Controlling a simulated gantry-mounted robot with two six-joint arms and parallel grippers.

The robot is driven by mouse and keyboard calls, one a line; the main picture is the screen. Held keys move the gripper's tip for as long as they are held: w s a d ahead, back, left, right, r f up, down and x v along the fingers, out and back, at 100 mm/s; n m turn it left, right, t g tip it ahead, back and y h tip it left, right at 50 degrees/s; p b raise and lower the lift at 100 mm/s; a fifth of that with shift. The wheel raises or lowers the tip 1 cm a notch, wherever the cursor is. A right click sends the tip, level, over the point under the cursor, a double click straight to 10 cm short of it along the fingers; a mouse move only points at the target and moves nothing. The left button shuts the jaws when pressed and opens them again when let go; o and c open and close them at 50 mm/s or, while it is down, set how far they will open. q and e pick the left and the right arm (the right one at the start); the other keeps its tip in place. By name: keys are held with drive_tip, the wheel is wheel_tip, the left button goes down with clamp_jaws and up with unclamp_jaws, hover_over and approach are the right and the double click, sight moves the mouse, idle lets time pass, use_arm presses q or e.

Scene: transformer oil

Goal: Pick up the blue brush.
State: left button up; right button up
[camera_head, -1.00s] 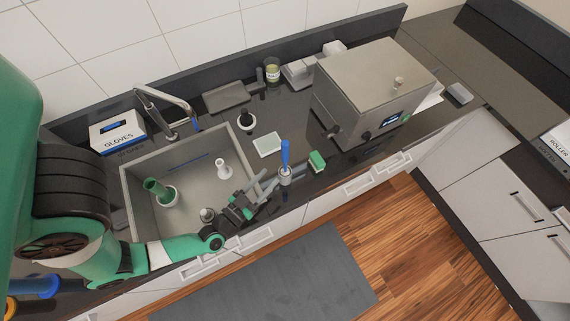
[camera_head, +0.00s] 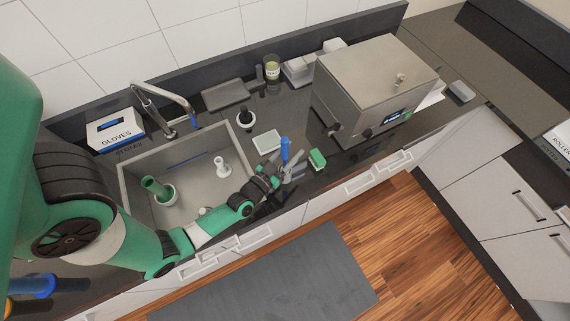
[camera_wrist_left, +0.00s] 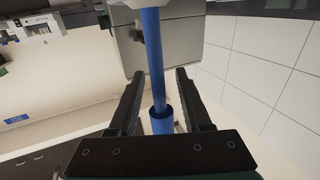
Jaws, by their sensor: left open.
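The blue brush (camera_head: 285,149) stands upright on the dark counter, right of the sink, with its blue handle pointing up. Its lower part is hidden behind my gripper in the head view. My left gripper (camera_head: 290,170) is open at the brush, reaching in from the left. In the left wrist view, the blue handle (camera_wrist_left: 153,50) runs between the two open fingers of the gripper (camera_wrist_left: 159,75), with a visible gap to each finger. My right gripper is not in view.
A sink (camera_head: 125,185) lies to the left, with a green cylinder (camera_head: 157,187) and a white piece (camera_head: 223,168) inside. A green sponge-like block (camera_head: 317,158) is close right of the brush. A metal box machine (camera_head: 375,75) stands behind right.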

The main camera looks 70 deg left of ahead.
use_arm(q)
clamp_jaws()
idle(1.4)
